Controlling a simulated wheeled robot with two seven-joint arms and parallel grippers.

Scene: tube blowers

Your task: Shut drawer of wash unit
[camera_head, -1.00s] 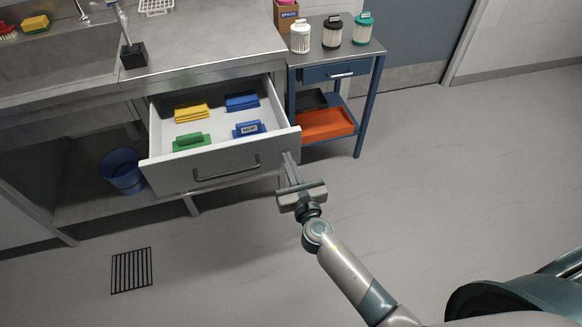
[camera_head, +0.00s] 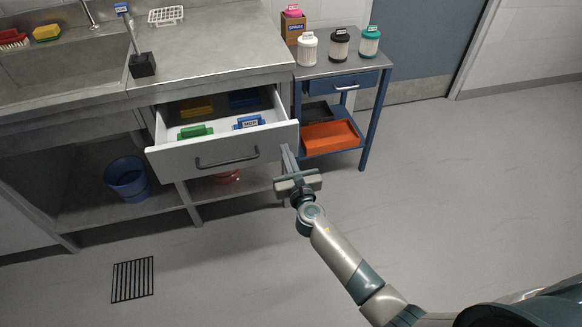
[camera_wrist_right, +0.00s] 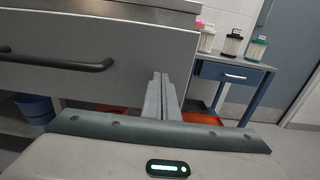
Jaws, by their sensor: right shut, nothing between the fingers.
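The drawer (camera_head: 222,153) of the wash unit (camera_head: 215,75) is partly open under the steel counter. Yellow, blue and green items lie inside it. Its front has a dark bar handle (camera_head: 227,160), which also shows in the right wrist view (camera_wrist_right: 60,61). My right gripper (camera_head: 287,152) is shut and empty, with its fingertips at the right end of the drawer front. In the right wrist view the closed fingers (camera_wrist_right: 160,92) point at the front's lower right part; I cannot tell for certain whether they touch. My left gripper is not in view.
A blue trolley (camera_head: 370,82) with several lidded canisters and an orange tray (camera_head: 331,137) stands close right of the drawer. A blue bucket (camera_head: 128,178) is on the lower shelf. The floor in front is clear, with a drain grate (camera_head: 132,279).

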